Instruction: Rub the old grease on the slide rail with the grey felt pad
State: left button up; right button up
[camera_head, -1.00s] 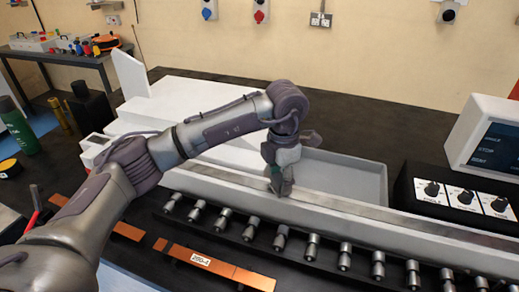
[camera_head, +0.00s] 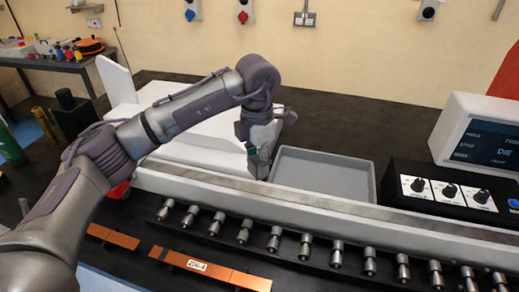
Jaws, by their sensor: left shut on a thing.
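The slide rail (camera_head: 345,207) is a long flat metal strip on a pale bed, running from the left middle down to the right edge. My left gripper (camera_head: 259,170) points down at the rail's back edge, just left of the grey tray. It is shut on a small grey thing, taken to be the felt pad, which is mostly hidden between the fingers. I cannot tell whether it touches the rail. No separate grease patch can be made out. My right gripper is out of view.
A row of metal rollers (camera_head: 274,240) stands in front of the rail, with copper bars (camera_head: 209,268) nearer me. A shallow grey tray (camera_head: 325,155) lies behind the rail. A black knob box (camera_head: 443,190) and a display unit (camera_head: 487,145) stand at the right.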

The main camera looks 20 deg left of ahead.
pick_arm(q)
jog(key=shift+a+r+p, duration=0.1)
jog(key=shift+r+p, duration=0.2)
jog(key=shift+r, duration=0.85)
